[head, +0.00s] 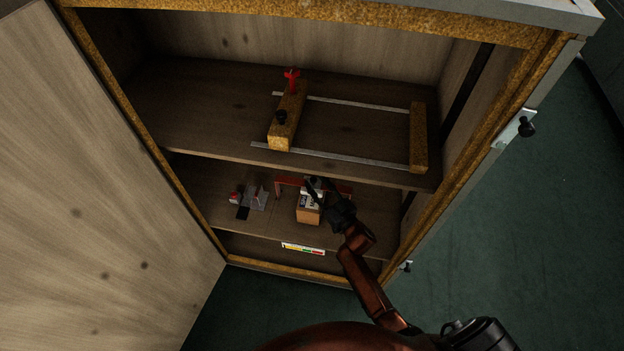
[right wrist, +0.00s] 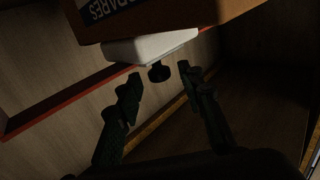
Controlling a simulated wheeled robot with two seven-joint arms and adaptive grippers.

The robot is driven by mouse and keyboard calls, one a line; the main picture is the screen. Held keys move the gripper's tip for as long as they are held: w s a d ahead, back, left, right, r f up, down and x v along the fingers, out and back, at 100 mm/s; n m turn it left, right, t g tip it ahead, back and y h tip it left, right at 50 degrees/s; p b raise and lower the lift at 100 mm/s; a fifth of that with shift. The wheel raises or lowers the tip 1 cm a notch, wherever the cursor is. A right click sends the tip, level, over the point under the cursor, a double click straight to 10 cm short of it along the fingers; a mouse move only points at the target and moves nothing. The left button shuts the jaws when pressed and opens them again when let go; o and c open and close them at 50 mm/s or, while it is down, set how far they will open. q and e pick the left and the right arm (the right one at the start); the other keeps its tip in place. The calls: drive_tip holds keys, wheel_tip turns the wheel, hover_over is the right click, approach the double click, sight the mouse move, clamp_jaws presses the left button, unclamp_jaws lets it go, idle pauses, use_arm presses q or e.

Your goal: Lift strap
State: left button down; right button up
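No thing in view can be told for sure as the strap. A long, thin red strip (head: 290,181) runs behind the box on the lower shelf; a red strip (right wrist: 45,122) also shows at the left in the right wrist view. The brown box (head: 308,217) stands on the lower shelf, its label reading "SPARES" in the right wrist view. A white block with a black knob (right wrist: 159,73) is beside the box. My right gripper (right wrist: 160,82) is open and empty, its fingertips on either side of the knob, apparently not touching it. My left gripper is not in view.
The upper shelf (head: 190,105) lies above my right forearm and holds a wooden frame with metal rails (head: 350,158) and a red clamp-like piece (head: 292,78). Small items (head: 250,199) stand left of the box. The cabinet door (head: 90,190) is open at left.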

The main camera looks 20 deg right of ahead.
drive_tip(key=shift+w+a, duration=0.15)
drive_tip(key=shift+w, duration=1.05)
drive_tip(key=shift+c, duration=0.2)
clamp_jaws()
